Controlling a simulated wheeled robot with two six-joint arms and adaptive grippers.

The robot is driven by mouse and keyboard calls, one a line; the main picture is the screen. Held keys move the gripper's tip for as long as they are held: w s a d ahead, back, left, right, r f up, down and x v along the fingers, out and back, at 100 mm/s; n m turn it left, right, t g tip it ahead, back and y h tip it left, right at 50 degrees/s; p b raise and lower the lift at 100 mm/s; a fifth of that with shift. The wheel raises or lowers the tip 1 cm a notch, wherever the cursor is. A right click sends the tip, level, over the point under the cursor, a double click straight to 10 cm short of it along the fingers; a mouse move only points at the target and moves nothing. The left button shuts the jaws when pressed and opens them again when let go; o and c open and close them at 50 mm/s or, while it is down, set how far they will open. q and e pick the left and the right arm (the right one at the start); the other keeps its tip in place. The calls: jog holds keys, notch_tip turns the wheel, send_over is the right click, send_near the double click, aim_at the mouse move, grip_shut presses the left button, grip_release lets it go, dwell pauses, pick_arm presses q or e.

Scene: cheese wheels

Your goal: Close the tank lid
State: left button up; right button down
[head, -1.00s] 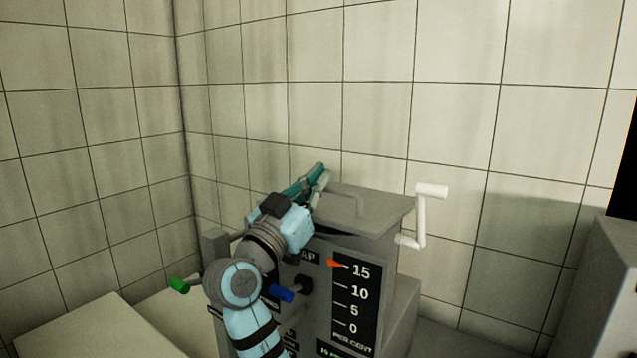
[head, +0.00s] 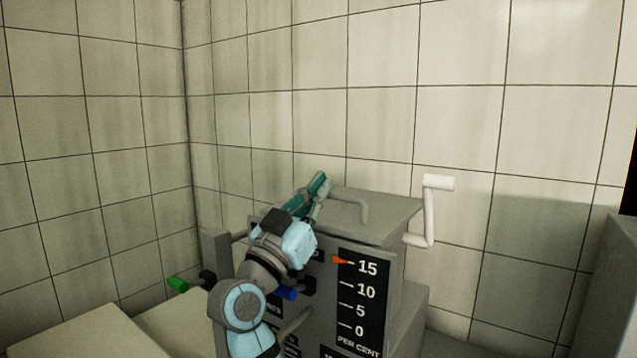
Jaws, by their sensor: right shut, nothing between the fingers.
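The grey tank (head: 318,322) stands against the tiled wall, with a scale marked 0 to 15 on its front. Its flat grey lid (head: 388,207) lies over the top and looks level or nearly so; I cannot tell whether it sits fully down. A bent grey handle (head: 364,208) stands on the lid. My right gripper (head: 319,186) is shut and empty at the lid's left side, left of the handle. It hides the lid's left part, and I cannot tell whether it touches the lid. My left gripper is out of view.
A white crank (head: 430,208) sticks out at the tank's right side. A pale counter (head: 85,335) is at lower left, and a grey block (head: 600,290) at far right.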

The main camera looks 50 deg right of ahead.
jog(key=r+p, duration=0.1)
jog(key=r, duration=0.1)
jog(key=r+p, duration=0.1)
jog(key=r, duration=0.1)
jog(key=shift+d, duration=0.4)
pick_arm(q)
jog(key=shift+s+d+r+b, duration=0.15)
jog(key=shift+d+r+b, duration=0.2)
jog(key=shift+b, duration=0.4)
pick_arm(e)
jog(key=v, duration=1)
jog(key=shift+a, duration=0.1)
